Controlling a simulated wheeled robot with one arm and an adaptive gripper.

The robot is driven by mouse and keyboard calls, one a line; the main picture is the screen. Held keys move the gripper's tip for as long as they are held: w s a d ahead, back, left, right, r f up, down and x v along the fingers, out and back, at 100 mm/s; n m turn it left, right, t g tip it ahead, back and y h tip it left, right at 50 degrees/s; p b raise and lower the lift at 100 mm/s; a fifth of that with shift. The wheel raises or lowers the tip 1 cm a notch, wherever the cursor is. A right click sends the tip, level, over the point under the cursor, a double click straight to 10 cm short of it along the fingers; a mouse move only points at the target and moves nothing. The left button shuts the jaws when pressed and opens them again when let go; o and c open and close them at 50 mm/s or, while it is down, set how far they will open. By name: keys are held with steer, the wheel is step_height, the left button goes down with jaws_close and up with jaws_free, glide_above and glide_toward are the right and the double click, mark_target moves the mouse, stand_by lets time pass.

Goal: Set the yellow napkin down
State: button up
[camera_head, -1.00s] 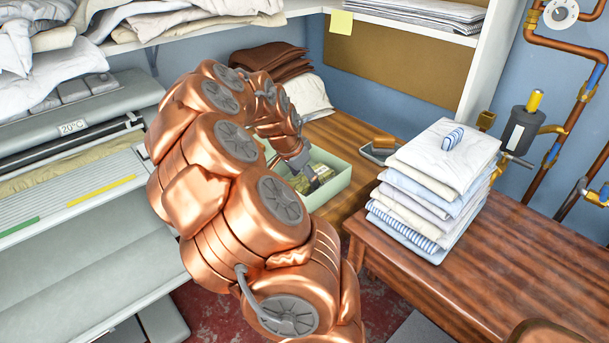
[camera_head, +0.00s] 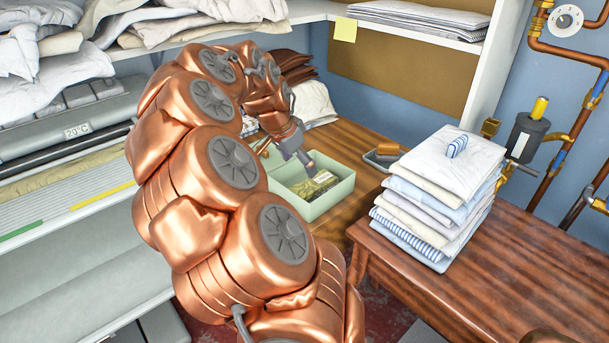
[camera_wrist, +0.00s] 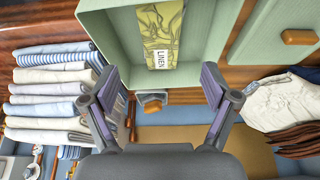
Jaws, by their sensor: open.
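The yellow napkin (camera_wrist: 165,32), yellow-green with a leaf pattern and a LINEN label, lies in the pale green open box (camera_wrist: 118,45). In the head view, the napkin (camera_head: 315,186) lies on the floor of the box (camera_head: 328,203). My gripper (camera_wrist: 158,88) is open, with nothing between its fingers. In the head view, my gripper (camera_head: 308,165) is over the back left part of the box, above the napkin. The napkin's top end is cut off in the wrist view.
A tall stack of folded linen (camera_head: 440,200) stands on the table right of the box. A small grey tray (camera_head: 382,159) with a brown-orange item lies behind the box. A pale green lid (camera_wrist: 278,45) with a brown knob is beside it. The front right tabletop is bare.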

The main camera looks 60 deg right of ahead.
steer(key=s+a+r+n+y, duration=0.15)
steer(key=a+n, duration=0.35)
steer(key=a, duration=0.7)
steer(key=s+a+n+y, duration=0.15)
steer(key=a+n, duration=0.35)
steer(key=a, duration=0.7)
steer(key=s+a+f+n, duration=0.3)
steer(key=s+a+n, duration=0.2)
steer(key=s+a, duration=0.1)
steer(key=s+a+f+n+g+y, duration=0.1)
steer(key=s+a+f+n, duration=0.2)
steer(key=s+a+n, duration=0.3)
steer(key=a, duration=0.3)
steer(key=shift+s, duration=0.3)
steer(key=shift+f, duration=0.1)
step_height(320, 180, up, 11)
steer(key=p, duration=1)
steer(key=shift+w+p, duration=0.2)
steer(key=shift+p, duration=0.1)
steer(key=shift+c, duration=0.4)
